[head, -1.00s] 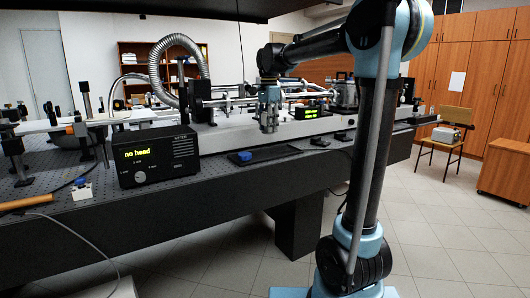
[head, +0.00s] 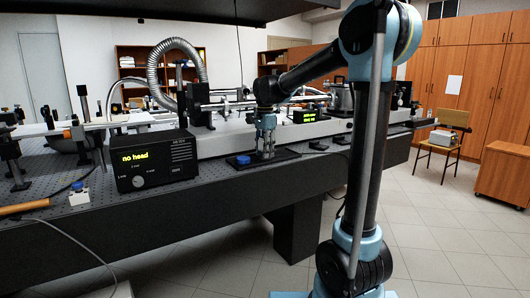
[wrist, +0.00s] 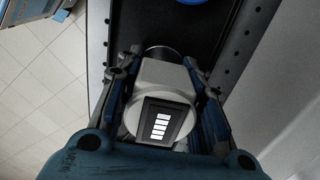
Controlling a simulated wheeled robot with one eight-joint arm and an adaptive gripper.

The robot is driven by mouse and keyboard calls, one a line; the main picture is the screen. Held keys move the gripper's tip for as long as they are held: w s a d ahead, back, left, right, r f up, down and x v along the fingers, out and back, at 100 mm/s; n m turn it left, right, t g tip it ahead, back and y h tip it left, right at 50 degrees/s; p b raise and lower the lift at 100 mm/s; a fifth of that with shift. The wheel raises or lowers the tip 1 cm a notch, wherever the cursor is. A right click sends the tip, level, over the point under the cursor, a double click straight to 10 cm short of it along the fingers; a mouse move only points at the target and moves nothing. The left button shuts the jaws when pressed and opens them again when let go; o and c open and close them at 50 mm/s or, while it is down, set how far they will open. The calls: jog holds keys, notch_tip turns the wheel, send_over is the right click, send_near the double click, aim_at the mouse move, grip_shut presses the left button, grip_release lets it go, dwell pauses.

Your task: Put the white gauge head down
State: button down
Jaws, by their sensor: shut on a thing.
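My gripper (head: 266,150) is shut on the white gauge head (wrist: 160,80), low over a dark mat (head: 285,155) near the bench's front edge. In the wrist view the gauge head sits between the two blue fingers, its dark panel with white bars facing the camera. In the head view the fingers mostly hide it. The mat also shows beyond it in the wrist view (wrist: 190,30). I cannot tell whether the head touches the mat. A blue item (head: 243,159) lies at the mat's left end.
A black meter box (head: 155,162) reading "no head" stands to the left. A small white box with a blue knob (head: 80,196) is farther left. A small dark object (head: 318,146) lies right of the mat. Optics and a ribbed hose (head: 180,65) stand behind.

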jog(key=c, duration=1.1)
grip_release()
jog(key=shift+f, duration=0.1)
notch_tip(320, 180, up, 12)
jog(key=shift+r, duration=0.1)
jog(key=s+d+f+n+t, duration=0.1)
jog(key=s+d+f+n, duration=0.3)
jog(key=s+d+f, duration=0.7)
jog(key=s+d+f+n+t, duration=0.1)
jog(key=s+d+f+n, duration=0.3)
jog(key=s+d+f, duration=0.65)
jog(key=s+f+n, duration=0.1)
jog(key=s+f, duration=0.1)
jog(key=s, duration=0.1)
jog(key=s+f+n, duration=0.1)
jog(key=s+f, duration=0.2)
jog(key=s+f+n, duration=0.1)
jog(key=s+f, duration=0.2)
jog(key=shift+s+d+f, duration=0.25)
jog(key=shift+s+d, duration=0.15)
